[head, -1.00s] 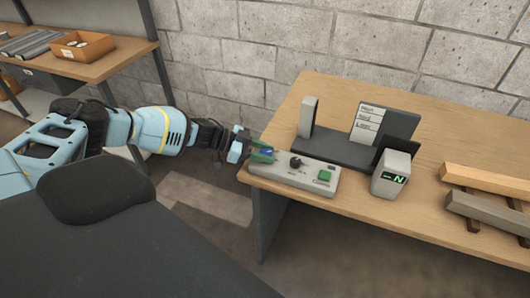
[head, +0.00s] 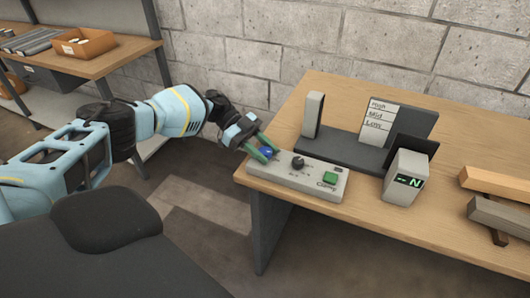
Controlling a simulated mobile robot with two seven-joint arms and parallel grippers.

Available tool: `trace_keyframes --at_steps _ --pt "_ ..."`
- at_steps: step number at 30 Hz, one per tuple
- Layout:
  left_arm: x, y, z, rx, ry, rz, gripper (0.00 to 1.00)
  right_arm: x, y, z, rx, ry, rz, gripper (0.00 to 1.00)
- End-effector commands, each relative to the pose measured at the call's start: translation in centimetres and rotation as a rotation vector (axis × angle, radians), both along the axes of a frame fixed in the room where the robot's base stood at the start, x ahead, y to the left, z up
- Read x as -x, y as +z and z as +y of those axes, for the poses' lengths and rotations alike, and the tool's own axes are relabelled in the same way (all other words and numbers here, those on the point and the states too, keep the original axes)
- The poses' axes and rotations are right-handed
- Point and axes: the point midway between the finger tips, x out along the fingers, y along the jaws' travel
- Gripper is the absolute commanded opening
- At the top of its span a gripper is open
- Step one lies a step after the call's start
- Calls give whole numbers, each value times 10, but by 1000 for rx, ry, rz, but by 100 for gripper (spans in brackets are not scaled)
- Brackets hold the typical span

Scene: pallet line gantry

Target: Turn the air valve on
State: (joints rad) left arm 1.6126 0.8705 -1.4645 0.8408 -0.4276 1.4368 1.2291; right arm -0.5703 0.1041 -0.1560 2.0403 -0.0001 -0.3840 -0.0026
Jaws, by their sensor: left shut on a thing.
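A light grey control box (head: 281,174) sits at the left front corner of the wooden table. On its top are a blue knob (head: 266,152) at the left end, a black knob (head: 298,162) in the middle and a green button (head: 330,178) marked Clamp at the right. My left gripper (head: 263,151) reaches in from the left, its green fingers shut on the blue knob, which they partly hide. Small print beside the black knob is too small to read. My right gripper is not in view.
Behind the box stands a dark fixture (head: 350,157) with a grey upright post (head: 313,114) and a High/Mid/Low card (head: 379,122). A grey display unit (head: 405,177) reads N. Wooden bars (head: 500,182) lie at the right. A shelf with an orange bin (head: 84,44) is at back left.

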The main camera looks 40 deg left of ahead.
Motion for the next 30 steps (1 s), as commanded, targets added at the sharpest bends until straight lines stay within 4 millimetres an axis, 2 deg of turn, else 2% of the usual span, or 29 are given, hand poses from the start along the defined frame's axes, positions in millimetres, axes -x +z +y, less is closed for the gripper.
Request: trace_keyframes --at_steps 12,13,17,26,30 --pt "0 2 -2 4 -8 -2 11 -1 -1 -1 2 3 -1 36" --pt "0 2 -2 4 -8 -2 38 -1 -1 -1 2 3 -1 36" --pt "0 1 -1 3 -7 -2 55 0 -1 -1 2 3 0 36" --pt "0 1 0 2 -6 -1 56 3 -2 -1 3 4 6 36" --pt "0 4 11 1 -3 -1 56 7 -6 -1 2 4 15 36"
